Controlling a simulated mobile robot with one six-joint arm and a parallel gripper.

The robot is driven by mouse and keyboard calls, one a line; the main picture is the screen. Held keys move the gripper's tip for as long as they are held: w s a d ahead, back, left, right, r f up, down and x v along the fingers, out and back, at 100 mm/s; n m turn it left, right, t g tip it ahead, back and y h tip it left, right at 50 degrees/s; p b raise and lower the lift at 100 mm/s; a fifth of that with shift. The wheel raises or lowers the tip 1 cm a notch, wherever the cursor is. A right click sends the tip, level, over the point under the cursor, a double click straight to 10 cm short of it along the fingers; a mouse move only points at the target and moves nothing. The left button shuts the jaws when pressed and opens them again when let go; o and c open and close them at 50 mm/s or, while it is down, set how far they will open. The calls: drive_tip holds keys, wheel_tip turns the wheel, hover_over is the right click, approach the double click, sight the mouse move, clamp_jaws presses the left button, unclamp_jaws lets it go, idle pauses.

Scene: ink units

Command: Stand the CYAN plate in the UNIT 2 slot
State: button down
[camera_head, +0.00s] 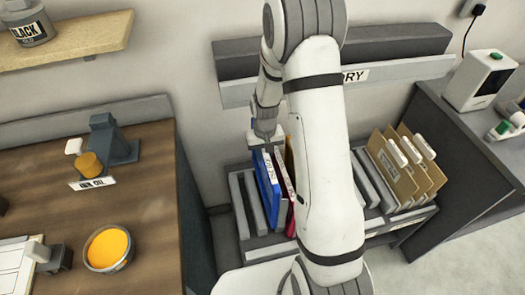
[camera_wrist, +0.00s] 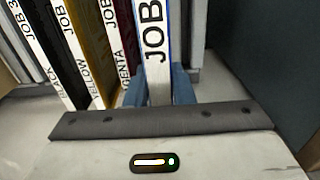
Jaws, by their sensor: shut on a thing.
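The cyan plate (camera_head: 266,190), which looks blue, stands upright in the grey rack at the left end of a row of plates. In the wrist view its white edge label (camera_wrist: 154,45) reads "JOB"; the rest is hidden at the jaws. My gripper (camera_head: 266,148) is above it in the head view and shut on its edge, with blue-grey fingers (camera_wrist: 157,92) on both sides in the wrist view. I cannot tell whether the plate touches the rack floor. No slot marked UNIT 2 is readable in either view.
A magenta plate (camera_head: 284,186) stands close beside it; yellow (camera_wrist: 85,45) and black (camera_wrist: 45,50) plates stand farther left in the wrist view. Tan folders (camera_head: 393,168) fill the rack's right part. A wooden bench (camera_head: 150,215) at left holds a yellow-filled bowl (camera_head: 108,249).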

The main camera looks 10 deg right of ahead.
drive_tip(key=shift+s+r+p, duration=0.15)
drive_tip(key=shift+r+p, duration=0.65)
drive_tip(key=shift+p, duration=1.3)
wheel_tip(320, 180, down, 14)
drive_tip(key=b, duration=1)
drive_tip(key=shift+f+b, duration=0.25)
drive_tip(key=shift+b, duration=0.15)
drive_tip(key=c, duration=1.2)
unclamp_jaws()
drive_tip(key=shift+o, duration=0.2)
wheel_tip(320, 180, up, 8)
drive_tip(key=shift+f+b, duration=0.15)
drive_tip(key=shift+b, duration=0.2)
